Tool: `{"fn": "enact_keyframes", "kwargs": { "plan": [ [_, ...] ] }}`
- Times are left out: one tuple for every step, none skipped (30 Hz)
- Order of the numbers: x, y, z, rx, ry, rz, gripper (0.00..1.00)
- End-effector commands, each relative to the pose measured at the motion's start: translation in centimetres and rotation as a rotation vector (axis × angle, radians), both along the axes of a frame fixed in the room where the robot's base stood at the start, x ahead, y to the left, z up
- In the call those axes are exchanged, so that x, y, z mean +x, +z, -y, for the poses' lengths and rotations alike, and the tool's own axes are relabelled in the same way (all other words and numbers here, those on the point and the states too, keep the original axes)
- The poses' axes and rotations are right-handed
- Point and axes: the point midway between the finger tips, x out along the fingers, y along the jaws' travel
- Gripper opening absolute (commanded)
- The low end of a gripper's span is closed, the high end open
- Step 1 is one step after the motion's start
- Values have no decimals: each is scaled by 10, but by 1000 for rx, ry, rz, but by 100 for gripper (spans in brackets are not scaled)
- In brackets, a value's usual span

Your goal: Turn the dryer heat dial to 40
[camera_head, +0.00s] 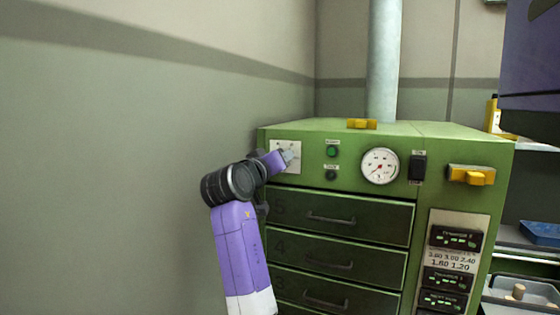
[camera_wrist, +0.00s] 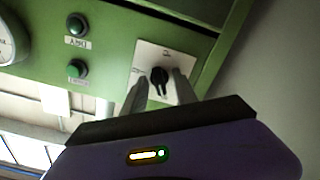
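The heat dial is a small black knob (camera_wrist: 159,76) on a white plate, seen in the wrist view. The plate (camera_wrist: 143,55) also shows at the upper left of the green dryer's front (camera_head: 310,180) in the head view. There my gripper (camera_head: 289,156) hides the knob. In the wrist view its two grey fingers (camera_wrist: 159,90) are apart, one on each side of the knob, with a gap visible on both sides. I cannot tell how far the fingertips are from the plate. The scale marks are too small to read.
A green button (camera_head: 332,151) and a dark one below it sit right of the plate. Further right are a round white gauge (camera_head: 380,166), a black switch (camera_head: 417,168) and a yellow handle (camera_head: 472,175). Drawers (camera_head: 335,218) lie below. A wall (camera_head: 130,150) stands at left.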

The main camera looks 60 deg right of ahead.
Motion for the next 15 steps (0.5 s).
{"fn": "enact_keyframes", "kwargs": {
  "plan": [
    [0,0,0,0,-1,0,35],
    [0,0,0,0,-1,0,35],
    [0,0,0,0,-1,0,35],
    [0,0,-1,-1,0,0,35],
    [0,0,-2,-1,0,0,35],
    [0,0,-4,-2,0,0,35],
    [0,0,-7,-2,0,0,35],
    [-1,0,-11,-3,2,0,35],
    [0,0,-16,-3,2,-1,35],
    [-1,-1,-21,-1,2,-1,35],
    [-1,-1,-26,-2,3,0,35],
    [-1,0,-33,-2,4,0,35],
    [-2,0,-38,-2,4,0,35],
    [-2,0,-43,-2,2,1,35],
    [-3,0,-50,-2,3,1,35]
  ]
}}
